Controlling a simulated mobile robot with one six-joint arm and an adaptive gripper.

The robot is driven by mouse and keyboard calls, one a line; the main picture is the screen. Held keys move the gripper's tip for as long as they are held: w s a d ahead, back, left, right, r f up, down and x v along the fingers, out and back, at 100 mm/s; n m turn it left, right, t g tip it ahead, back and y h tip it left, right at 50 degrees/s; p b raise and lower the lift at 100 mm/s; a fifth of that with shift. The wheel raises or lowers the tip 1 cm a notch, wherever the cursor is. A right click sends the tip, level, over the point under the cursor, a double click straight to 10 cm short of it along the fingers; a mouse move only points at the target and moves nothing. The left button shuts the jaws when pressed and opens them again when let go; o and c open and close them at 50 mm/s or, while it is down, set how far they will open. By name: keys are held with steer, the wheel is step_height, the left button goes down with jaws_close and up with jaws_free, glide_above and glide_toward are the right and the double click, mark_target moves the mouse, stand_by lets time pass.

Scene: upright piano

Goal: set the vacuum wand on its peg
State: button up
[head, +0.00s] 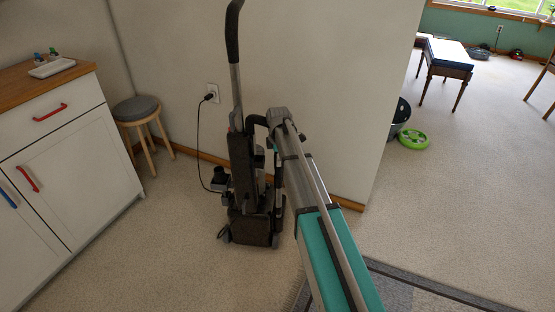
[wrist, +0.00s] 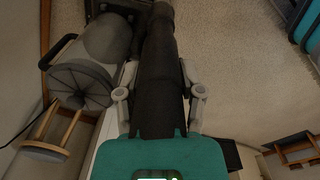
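The upright vacuum (head: 243,190) stands on the floor against the wall, dark with a grey shaft and a tall black handle. My gripper (head: 268,121) is at its right side, by the upper body. In the wrist view my gripper (wrist: 158,78) has one finger along each side of a thick dark tube, which looks like the vacuum wand (wrist: 158,60). The fingers appear to press on it. The wand's lower part is hard to tell from the vacuum's body in the head view. I cannot make out the peg; my gripper and arm cover part of the vacuum's right side.
A power cord (head: 198,140) runs from the wall outlet (head: 213,92) down to the vacuum. A round stool (head: 137,110) and a white cabinet (head: 70,170) stand to the left. A rug (head: 400,288) lies at lower right. The carpet beyond the wall's right end is largely open.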

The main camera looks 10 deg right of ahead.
steer(key=o, duration=0.5)
steer(key=shift+c, duration=0.2)
steer(key=shift+r, duration=0.2)
step_height(320, 180, up, 9)
steer(key=p, duration=0.9)
steer(key=shift+f, duration=0.2)
steer(key=shift+s, duration=0.1)
stand_by(0.5)
steer(key=s+a+m, duration=0.1)
steer(key=s+m, duration=1.7)
steer(key=s, duration=1.1)
step_height(320, 180, up, 25)
steer(key=p, duration=2.5)
steer(key=shift+r, duration=0.15)
